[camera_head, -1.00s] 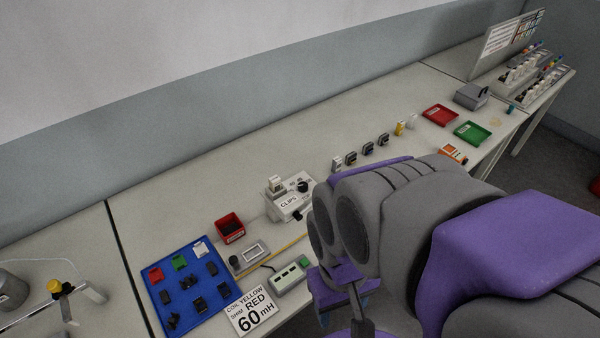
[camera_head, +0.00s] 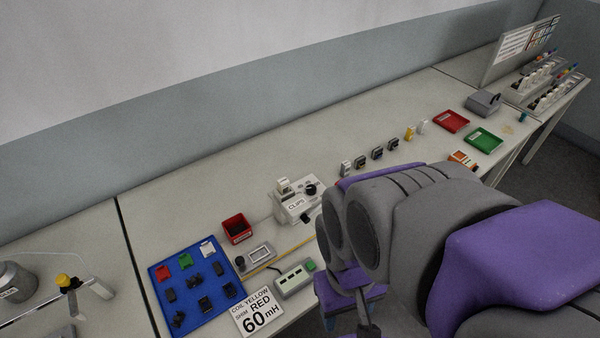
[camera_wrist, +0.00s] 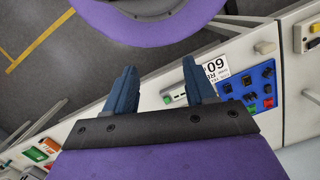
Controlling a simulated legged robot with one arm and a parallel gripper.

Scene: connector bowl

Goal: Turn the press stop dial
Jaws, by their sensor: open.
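A white press labelled CLIPS (camera_head: 295,207) stands near the middle of the bench in the head view. In the head view my arm hides most of the gripper.
Several small blocks stand to the right. The bench behind the press is clear.

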